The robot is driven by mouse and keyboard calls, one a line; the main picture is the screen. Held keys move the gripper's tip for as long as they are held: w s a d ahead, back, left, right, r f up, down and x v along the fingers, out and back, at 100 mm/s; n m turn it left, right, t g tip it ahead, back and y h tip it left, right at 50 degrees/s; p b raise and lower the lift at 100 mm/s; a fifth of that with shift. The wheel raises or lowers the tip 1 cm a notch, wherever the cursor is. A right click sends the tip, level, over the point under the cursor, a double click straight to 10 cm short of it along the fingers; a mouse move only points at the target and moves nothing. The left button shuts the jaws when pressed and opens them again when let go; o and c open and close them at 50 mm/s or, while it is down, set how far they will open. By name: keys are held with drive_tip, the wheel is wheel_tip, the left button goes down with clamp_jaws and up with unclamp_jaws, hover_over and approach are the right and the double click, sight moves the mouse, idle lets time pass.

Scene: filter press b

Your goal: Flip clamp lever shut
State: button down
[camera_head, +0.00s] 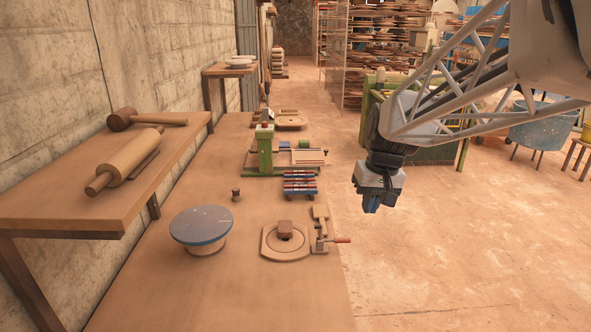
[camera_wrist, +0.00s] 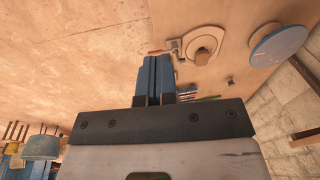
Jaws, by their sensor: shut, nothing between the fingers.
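The clamp (camera_head: 320,240) is a small metal toggle mounted at the right side of a round wooden press plate (camera_head: 286,255) near the table's right edge. Its lever has a red handle (camera_head: 342,240) that lies about level and points right, past the table edge. In the wrist view the red handle (camera_wrist: 156,51) shows just beyond my fingertips, and the round plate (camera_wrist: 203,45) is right of it. My gripper (camera_head: 371,207) has blue fingers, shut and empty. It hangs in the air right of the table, apart from the lever. The wrist view shows the fingers (camera_wrist: 158,58) side by side.
A blue-topped round stand (camera_head: 201,226) and a small dark knob (camera_head: 236,194) are left of the press. A rack of coloured bars (camera_head: 300,184) and a green post (camera_head: 265,148) stand behind it. A shelf (camera_head: 90,205) with a rolling pin overhangs the left. Floor right of the table is open.

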drive_tip(key=w+d+f+y, duration=0.1)
drive_tip(key=w+f, duration=0.5)
drive_tip(key=w, duration=0.7)
drive_tip(key=w+d+f+n+g+y, duration=0.1)
drive_tip(key=w+f, duration=0.5)
drive_tip(key=w, duration=0.7)
drive_tip(key=shift+w+f+g, duration=0.15)
drive_tip(key=shift+w+g, duration=0.15)
drive_tip(key=shift+w, duration=0.05)
drive_tip(key=shift+a, duration=0.1)
drive_tip(key=shift+s+a+f, duration=0.25)
drive_tip(key=shift+a+f, duration=0.85)
drive_tip(key=shift+f, duration=0.6)
drive_tip(key=shift+s+a+f, duration=0.25)
drive_tip(key=shift+a+f, duration=0.9)
drive_tip(key=shift+f, duration=0.6)
drive_tip(key=shift+s+a+f, duration=0.25)
drive_tip(key=shift+a+f, duration=0.85)
drive_tip(key=shift+f, duration=0.6)
